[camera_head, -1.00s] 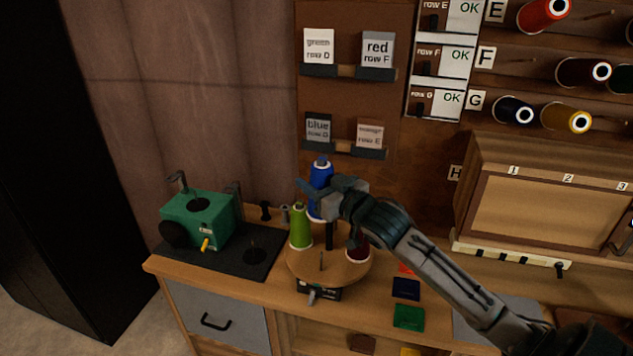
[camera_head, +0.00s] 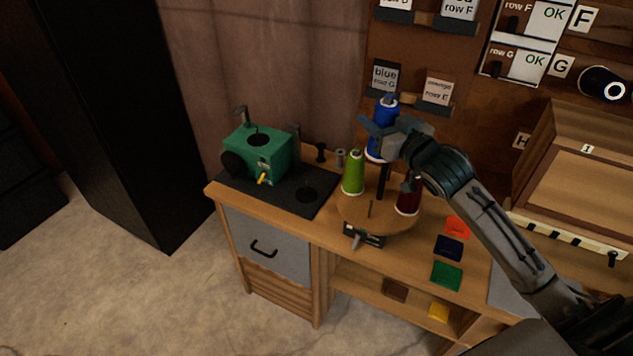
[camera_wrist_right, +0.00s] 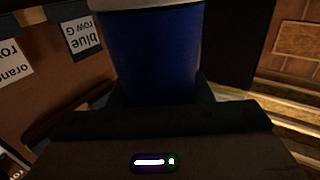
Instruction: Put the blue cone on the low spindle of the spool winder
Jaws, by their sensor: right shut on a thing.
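My right gripper (camera_head: 378,132) is shut on the blue cone (camera_head: 383,117), which is close to upright behind the round wooden turntable (camera_head: 365,213). The cone also fills the middle of the right wrist view (camera_wrist_right: 152,55). In the head view its base appears near the green cone's top; its exact height is hard to tell. The spool winder is a green machine (camera_head: 270,150) on a black base plate (camera_head: 235,180) at the table's left end. My left gripper is not in view.
A green cone (camera_head: 353,174) and a dark red cone (camera_head: 408,197) stand on the turntable. A small black spool (camera_head: 321,152) and a grey one (camera_head: 340,158) stand behind the plate. Coloured squares, including a green one (camera_head: 446,275), lie at the right.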

